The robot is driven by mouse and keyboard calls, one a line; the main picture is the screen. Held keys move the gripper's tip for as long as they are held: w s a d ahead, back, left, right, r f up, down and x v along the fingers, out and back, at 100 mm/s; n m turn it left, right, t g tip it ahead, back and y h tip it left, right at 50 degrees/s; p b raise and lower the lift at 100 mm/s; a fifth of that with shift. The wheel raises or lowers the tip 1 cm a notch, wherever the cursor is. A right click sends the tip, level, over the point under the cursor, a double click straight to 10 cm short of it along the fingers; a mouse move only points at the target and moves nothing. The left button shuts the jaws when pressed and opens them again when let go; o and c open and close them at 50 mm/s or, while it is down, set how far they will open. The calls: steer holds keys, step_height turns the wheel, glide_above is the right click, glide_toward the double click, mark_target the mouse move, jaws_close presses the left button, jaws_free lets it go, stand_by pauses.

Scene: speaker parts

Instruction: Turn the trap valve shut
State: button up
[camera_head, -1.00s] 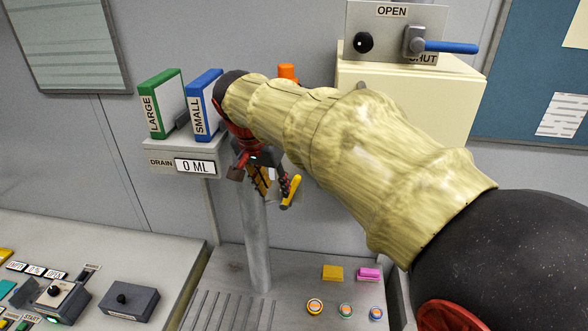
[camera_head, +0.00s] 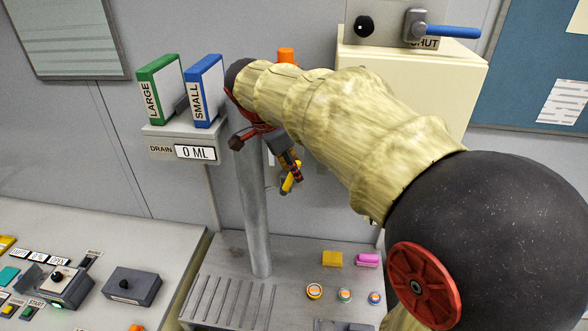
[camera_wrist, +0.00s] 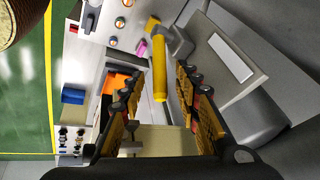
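A yellow lever handle (camera_head: 290,181), apparently the trap valve's, sits low to the right of the grey vertical pipe (camera_head: 256,215). No label on it can be read. In the wrist view the yellow handle (camera_wrist: 159,72) joins a grey valve body (camera_wrist: 179,42) at its upper end. My gripper (camera_wrist: 160,82) is open, one finger on each side of the handle's lower end, with gaps showing. In the head view my gripper (camera_head: 293,170) is at the handle and partly covers it. Contact cannot be told there.
A blue lever (camera_head: 452,32) on a panel points right above a cream box (camera_head: 425,85). Coloured buttons (camera_head: 344,295) lie on the bench below. My arm hides part of the wall.

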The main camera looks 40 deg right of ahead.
steer(key=shift+x, duration=0.8)
steer(key=shift+c, duration=1.4)
jaws_close()
